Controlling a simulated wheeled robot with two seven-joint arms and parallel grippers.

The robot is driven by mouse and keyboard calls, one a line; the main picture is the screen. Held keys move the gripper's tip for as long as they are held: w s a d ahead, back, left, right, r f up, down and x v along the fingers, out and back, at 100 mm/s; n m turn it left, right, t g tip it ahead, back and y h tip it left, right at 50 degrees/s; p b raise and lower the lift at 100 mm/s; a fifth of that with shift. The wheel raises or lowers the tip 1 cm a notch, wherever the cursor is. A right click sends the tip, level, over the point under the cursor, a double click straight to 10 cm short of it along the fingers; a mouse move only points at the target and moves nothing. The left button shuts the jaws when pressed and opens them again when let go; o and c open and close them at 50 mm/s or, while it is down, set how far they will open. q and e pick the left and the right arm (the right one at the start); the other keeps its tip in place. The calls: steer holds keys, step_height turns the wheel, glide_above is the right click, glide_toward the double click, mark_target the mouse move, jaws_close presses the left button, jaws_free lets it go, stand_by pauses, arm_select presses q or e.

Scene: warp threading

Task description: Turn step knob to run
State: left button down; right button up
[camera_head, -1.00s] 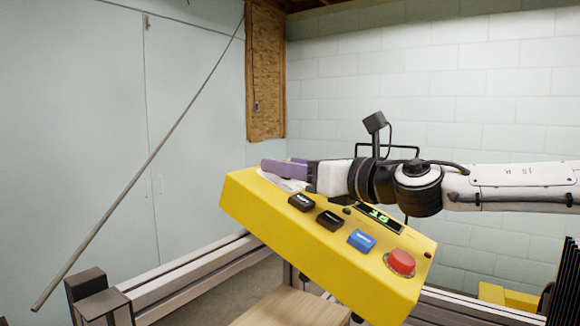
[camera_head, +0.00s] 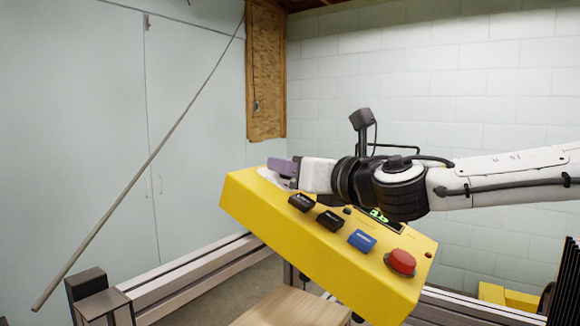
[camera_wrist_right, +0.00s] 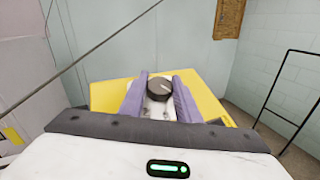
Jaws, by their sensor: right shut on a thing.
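The yellow control box (camera_head: 300,245) sits tilted in the middle of the head view. The step knob (camera_wrist_right: 159,86) is a round black dial with a pale pointer line, at the far end of the box's top in the right wrist view. My right gripper (camera_head: 280,169) has purple fingers and is shut on this knob, one finger at each side. The knob is hidden by the gripper in the head view. My left gripper is not in view.
The box's top also bears two black buttons (camera_head: 302,203), a blue button (camera_head: 361,240), a red button (camera_head: 402,262) and a green-lit display (camera_head: 378,214), partly covered by my right wrist. Metal frame rails (camera_head: 185,275) and a wooden board (camera_head: 290,308) lie below.

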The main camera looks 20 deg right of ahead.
steer(key=m+h, duration=0.2)
steer(key=h, duration=0.1)
steer(key=m+h, duration=0.3)
steer(key=shift+a+f+m, duration=0.15)
steer(key=shift+a+m, duration=0.05)
steer(key=shift+m, duration=0.1)
steer(key=m+g+h, duration=0.2)
steer(key=m+h, duration=0.2)
steer(key=shift+g+h, duration=0.3)
steer(key=m+g+h, duration=0.3)
steer(key=m, duration=0.1)
steer(key=shift+a, duration=0.1)
steer(key=shift+m+g+h, duration=1)
steer(key=shift+m+g, duration=0.7)
steer(key=shift+g, duration=0.1)
steer(key=shift+r+g, duration=0.2)
steer(key=shift+g, duration=0.1)
steer(key=shift+d, duration=0.2)
steer(key=o, duration=1)
steer(key=shift+o, duration=0.2)
